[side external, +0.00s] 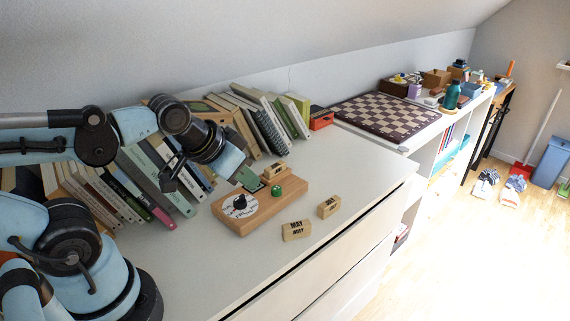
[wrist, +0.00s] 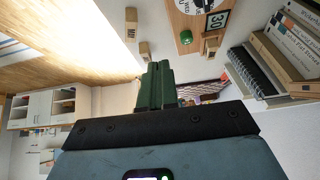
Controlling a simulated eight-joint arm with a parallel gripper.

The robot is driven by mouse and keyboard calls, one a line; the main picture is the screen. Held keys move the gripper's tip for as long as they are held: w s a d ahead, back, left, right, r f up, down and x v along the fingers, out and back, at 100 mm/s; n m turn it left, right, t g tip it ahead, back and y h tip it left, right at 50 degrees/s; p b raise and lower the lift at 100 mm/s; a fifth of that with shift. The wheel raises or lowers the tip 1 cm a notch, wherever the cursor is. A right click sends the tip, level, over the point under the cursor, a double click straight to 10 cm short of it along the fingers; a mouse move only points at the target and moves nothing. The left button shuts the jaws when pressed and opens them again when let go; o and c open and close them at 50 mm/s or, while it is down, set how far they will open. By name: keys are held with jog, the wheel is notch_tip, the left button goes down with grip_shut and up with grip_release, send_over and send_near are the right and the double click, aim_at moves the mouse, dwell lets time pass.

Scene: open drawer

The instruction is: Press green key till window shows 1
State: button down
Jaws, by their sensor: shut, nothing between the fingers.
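The wooden board (side external: 262,205) lies on the white cabinet top, with a round white dial and black knob (side external: 240,203) at its left. The green key (side external: 276,191) is a small round button near the board's front right; it also shows in the wrist view (wrist: 186,38). The window (wrist: 216,22) stands beside the key and reads 30 in the wrist view. My gripper (side external: 248,180) is above the board's back edge, apart from the key. Its green fingers (wrist: 157,86) are together and empty.
Loose wooden blocks, one marked MAY (side external: 296,230) and a smaller one (side external: 328,207), lie right of the board. Rows of books (side external: 150,180) stand behind and left. A chessboard (side external: 387,116) lies farther back.

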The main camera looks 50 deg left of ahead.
jog(key=r+m+t+y, duration=0.1)
jog(key=r+m+t, duration=0.1)
jog(key=m, duration=0.6)
send_over(274, 190)
jog(key=shift+f, duration=0.25)
jog(key=shift+f, duration=4.4)
jog(key=shift+f, duration=0.15)
jog(key=shift+f, duration=0.3)
